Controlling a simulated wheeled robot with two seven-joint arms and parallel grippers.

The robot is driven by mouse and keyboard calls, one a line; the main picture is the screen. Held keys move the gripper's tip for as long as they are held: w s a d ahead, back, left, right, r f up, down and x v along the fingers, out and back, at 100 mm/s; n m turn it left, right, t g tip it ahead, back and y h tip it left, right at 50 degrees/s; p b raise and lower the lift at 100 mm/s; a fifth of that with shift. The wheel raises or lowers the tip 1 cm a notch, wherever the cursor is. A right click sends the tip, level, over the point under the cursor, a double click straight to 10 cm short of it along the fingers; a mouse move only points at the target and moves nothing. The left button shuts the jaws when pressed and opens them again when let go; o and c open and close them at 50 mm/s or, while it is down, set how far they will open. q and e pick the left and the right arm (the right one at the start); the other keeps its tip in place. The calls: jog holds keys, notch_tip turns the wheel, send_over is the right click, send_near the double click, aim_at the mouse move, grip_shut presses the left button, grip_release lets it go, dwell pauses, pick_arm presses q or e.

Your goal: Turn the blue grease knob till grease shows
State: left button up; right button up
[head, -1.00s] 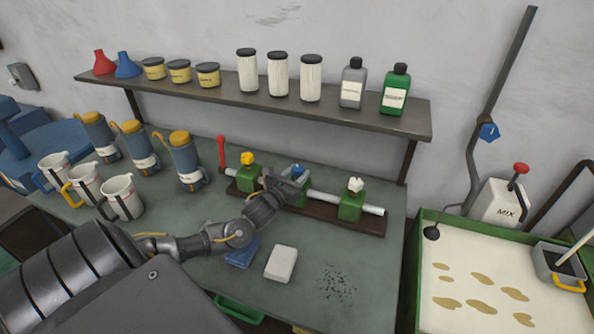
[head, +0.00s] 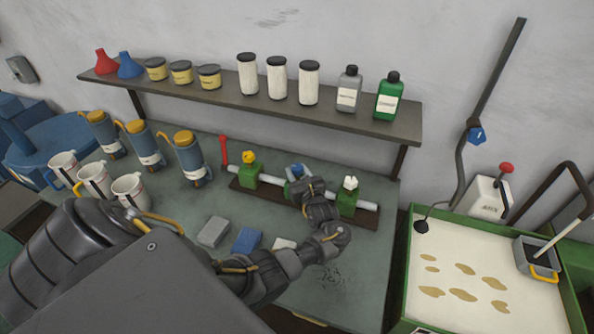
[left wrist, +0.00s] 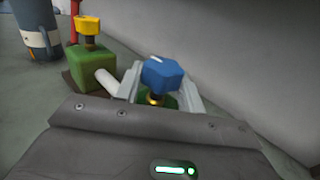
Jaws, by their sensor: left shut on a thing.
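The blue knob (head: 297,168) sits on the middle green block of a pipe on the bench, between a yellow knob (head: 249,157) and a white knob (head: 350,183). My left gripper (head: 299,178) is shut on the blue knob, reaching in from the front right. In the left wrist view the blue knob (left wrist: 162,73) stands between my two grey fingers, with a pale mark on its top. A small gold-coloured spot shows just under it; I cannot tell whether it is grease or brass. My right gripper is out of view.
A red lever (head: 223,150) stands left of the yellow knob. Blue canisters (head: 190,160) and white jugs (head: 130,188) stand at left. A grey block (head: 213,232) and a blue block (head: 247,240) lie near my arm. A shelf (head: 225,92) overhangs behind. A green-rimmed tray (head: 404,262) is at right.

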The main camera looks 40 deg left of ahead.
pick_arm(q)
jog(key=n+g+b, duration=0.1)
jog(key=n+g+y+b, duration=0.1)
jog(key=g, duration=0.1)
jog(key=n+g+b, duration=0.1)
jog(key=shift+w+d+f+y, duration=0.15)
jog(key=shift+f+y, duration=0.1)
jog(key=shift+y, duration=0.05)
jog(key=n+g+b, duration=0.1)
jog(key=g+b, duration=0.1)
jog(key=g, duration=0.1)
jog(key=shift+r+n+y, duration=0.15)
jog(key=shift+n+y, duration=0.15)
jog(key=shift+n, duration=0.1)
jog(key=shift+g+b, duration=0.4)
jog(key=shift+b, duration=0.1)
jog(key=shift+c, duration=0.2)
jog(key=shift+r+n, duration=0.15)
jog(key=shift+n, duration=0.15)
jog(key=o, duration=1)
jog(key=shift+c, duration=0.2)
